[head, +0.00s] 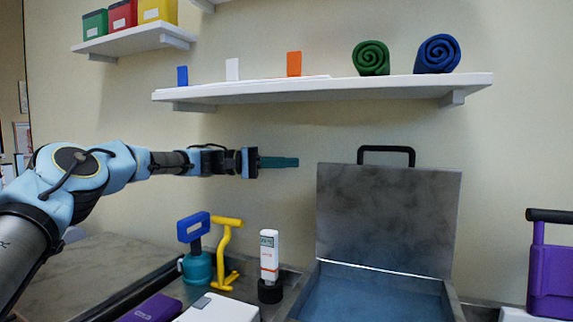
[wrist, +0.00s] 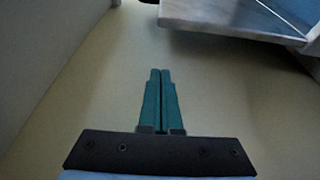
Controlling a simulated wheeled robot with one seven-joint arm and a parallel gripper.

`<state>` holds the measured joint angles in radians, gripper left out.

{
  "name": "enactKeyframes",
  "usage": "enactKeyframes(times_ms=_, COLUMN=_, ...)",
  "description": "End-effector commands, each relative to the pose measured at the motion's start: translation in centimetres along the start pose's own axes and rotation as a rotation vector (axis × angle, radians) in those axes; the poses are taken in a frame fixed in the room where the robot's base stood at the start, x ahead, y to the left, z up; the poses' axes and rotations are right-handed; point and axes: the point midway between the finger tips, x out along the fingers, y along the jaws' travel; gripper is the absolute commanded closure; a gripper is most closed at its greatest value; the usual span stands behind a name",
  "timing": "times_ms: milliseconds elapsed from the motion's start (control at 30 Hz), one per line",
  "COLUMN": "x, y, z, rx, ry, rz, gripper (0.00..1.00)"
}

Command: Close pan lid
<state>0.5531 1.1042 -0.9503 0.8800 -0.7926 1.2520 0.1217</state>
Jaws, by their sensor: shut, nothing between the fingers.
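The pan (head: 375,293) stands on the counter right of centre in the head view. Its grey metal lid (head: 388,220) is raised upright at the back edge, with a black handle (head: 386,149) on top. My gripper (head: 296,162) is in the air left of the lid, at about the height of the lid's top edge, and points right. It is apart from the lid. In the wrist view the teal fingers (wrist: 160,72) are together with nothing between them.
A wall shelf (head: 330,91) with rolled towels and small blocks hangs above my gripper. On the counter left of the pan are a blue-handled teal item (head: 197,266), a yellow tool (head: 224,255) and a white device (head: 269,255). A purple case (head: 550,278) stands to the right.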

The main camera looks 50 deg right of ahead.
Motion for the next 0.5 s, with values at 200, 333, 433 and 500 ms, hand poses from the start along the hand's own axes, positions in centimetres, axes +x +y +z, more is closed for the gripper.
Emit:
enactKeyframes(times_ms=200, x=4.5, y=0.3, z=0.1, rx=-0.002, ry=-0.003, rz=-0.003, gripper=1.0)
enactKeyframes(times_ms=333, x=7.2, y=0.3, z=0.1, rx=-0.003, ry=-0.003, rz=-0.002, gripper=1.0)
enactKeyframes(times_ms=433, x=8.1, y=0.2, z=0.3, rx=-0.002, ry=0.002, rz=-0.003, gripper=1.0)
enactKeyframes(times_ms=500, x=7.7, y=0.1, z=1.1, rx=-0.003, ry=0.002, rz=-0.005, gripper=1.0)
